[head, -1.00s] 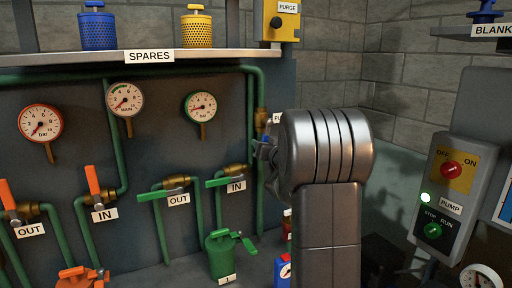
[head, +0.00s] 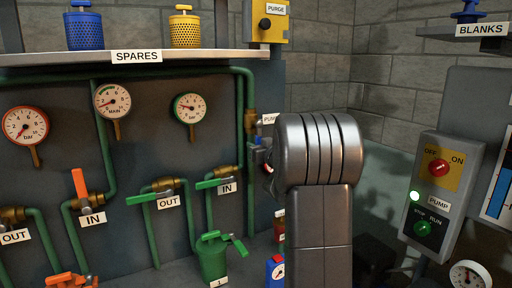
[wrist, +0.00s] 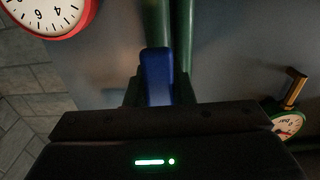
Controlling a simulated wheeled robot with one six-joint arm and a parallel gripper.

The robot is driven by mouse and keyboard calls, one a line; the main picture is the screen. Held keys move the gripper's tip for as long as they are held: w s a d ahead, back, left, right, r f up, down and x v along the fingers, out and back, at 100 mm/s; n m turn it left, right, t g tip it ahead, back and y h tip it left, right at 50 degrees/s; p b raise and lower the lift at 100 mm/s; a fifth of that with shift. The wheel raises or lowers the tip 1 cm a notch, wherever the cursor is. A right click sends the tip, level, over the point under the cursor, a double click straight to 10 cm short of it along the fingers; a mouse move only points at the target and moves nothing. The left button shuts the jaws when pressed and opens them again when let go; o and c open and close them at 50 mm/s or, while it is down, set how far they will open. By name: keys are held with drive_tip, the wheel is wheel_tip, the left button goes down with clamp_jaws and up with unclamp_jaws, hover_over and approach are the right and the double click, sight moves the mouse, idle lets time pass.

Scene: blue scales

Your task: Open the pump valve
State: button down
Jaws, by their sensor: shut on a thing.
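The pump valve's blue handle (wrist: 157,75) stands between the two dark fingers of my gripper (wrist: 158,92) in the wrist view. The fingers are shut on it. The handle lies roughly in line with the green pipes behind it. In the head view, the brass valve body (head: 250,122) sits on the vertical green pipe beside a partly covered label. My grey wrist and forearm stand just right of it and hide most of the handle and fingers.
Several other valves line the panel, with an orange handle (head: 80,184) and a green handle (head: 142,199) among them. A shelf (head: 200,54) runs above. A control box (head: 440,190) with a green lamp stands at right.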

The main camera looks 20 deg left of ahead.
drive_tip(key=c, duration=1.2)
unclamp_jaws()
drive_tip(key=shift+c, duration=0.2)
drive_tip(key=b+v, duration=0.1)
drive_tip(key=v, duration=1.2)
drive_tip(key=shift+s+d, duration=0.25)
drive_tip(key=shift+d, duration=0.05)
drive_tip(key=shift+a, duration=0.1)
drive_tip(key=p+x, duration=0.1)
drive_tip(key=x, duration=1.2)
drive_tip(key=shift+w+a, duration=0.2)
drive_tip(key=shift+w, duration=0.1)
drive_tip(key=shift+s+d, duration=0.1)
drive_tip(key=shift+d, duration=0.05)
